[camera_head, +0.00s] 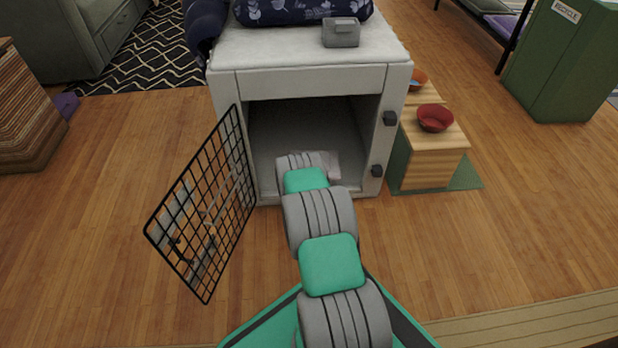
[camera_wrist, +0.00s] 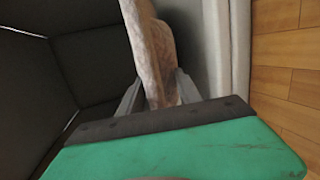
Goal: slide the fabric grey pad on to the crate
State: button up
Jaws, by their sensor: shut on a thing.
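The crate (camera_head: 229,85) is a pale, box-shaped cabinet with a dark, open front. Its black wire door (camera_head: 206,210) stands swung open to the left. My gripper (camera_wrist: 160,90) is at the crate's opening, with its fingers hidden behind my arm in the head view. In the wrist view it is shut on the pad (camera_wrist: 149,48), a pinkish-grey, slab-like thing seen edge-on. A small pale part of the pad (camera_head: 332,165) shows past my wrist in the head view. Dark crate walls lie left of the pad and a pale crate edge lies right of it.
On the crate's top are a small grey box (camera_head: 341,34) and a dark blue patterned cushion (camera_head: 300,10). Right of the crate, a red bowl (camera_head: 435,118) stands on a wooden block (camera_head: 430,165). A green recycle bin (camera_head: 560,62) is farther right.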

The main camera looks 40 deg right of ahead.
jog(key=o, duration=1.1)
jog(key=shift+d, duration=0.1)
jog(key=shift+c, duration=0.2)
jog(key=shift+s, duration=0.1)
jog(key=p+v, duration=0.3)
jog(key=v, duration=0.4)
jog(key=shift+s+a+r+p, duration=0.15)
jog(key=shift+s+a+p, duration=0.05)
jog(key=shift+a+p, duration=0.1)
